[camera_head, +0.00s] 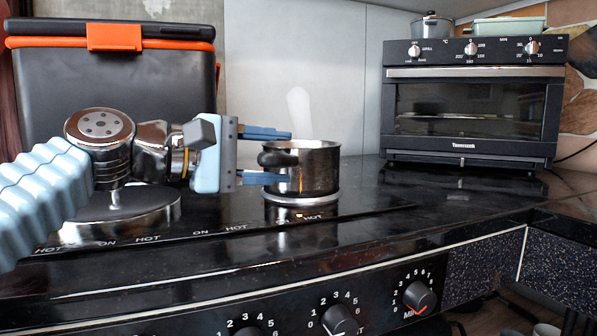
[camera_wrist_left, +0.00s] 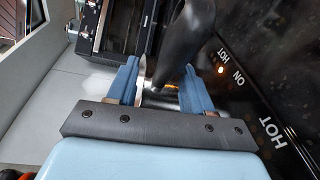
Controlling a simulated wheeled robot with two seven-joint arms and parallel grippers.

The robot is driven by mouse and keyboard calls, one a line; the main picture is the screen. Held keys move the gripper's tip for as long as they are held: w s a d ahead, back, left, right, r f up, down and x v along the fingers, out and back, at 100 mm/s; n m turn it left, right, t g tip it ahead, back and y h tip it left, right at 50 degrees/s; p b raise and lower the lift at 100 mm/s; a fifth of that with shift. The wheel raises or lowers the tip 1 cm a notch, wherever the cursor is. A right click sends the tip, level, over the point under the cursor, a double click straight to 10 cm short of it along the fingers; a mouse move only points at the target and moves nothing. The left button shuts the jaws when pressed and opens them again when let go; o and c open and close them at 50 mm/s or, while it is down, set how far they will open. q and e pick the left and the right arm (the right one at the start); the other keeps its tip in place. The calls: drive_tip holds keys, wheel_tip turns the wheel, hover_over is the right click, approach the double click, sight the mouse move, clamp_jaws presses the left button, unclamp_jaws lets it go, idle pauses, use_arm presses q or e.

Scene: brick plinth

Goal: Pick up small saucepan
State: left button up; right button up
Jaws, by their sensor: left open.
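The small saucepan (camera_head: 318,172) is a shiny steel pot standing upright on a burner of the black cooktop. Its black handle (camera_head: 276,159) points towards my left gripper. My left gripper (camera_head: 278,156) is open, with its blue fingers beside the handle end of the pot, one finger higher than the other in the head view. In the left wrist view, the dark handle (camera_wrist_left: 184,42) comes in between the two blue fingers (camera_wrist_left: 160,86), closer to the right one. I cannot tell whether a finger touches it. The pot's contents are hidden. My right gripper is not in view.
A black toaster oven (camera_head: 470,105) stands at the right with a small lidded pot (camera_head: 431,28) on top. A dark box with orange trim (camera_head: 115,75) stands behind my left arm. A pale shape (camera_head: 298,110) shows above the saucepan. Counter right of the saucepan is clear.

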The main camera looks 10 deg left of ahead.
sight(296, 161)
use_arm(q)
drive_tip(key=x, duration=0.4)
drive_tip(key=shift+f, duration=0.25)
clamp_jaws()
drive_tip(key=shift+f, duration=0.1)
idle(0.9)
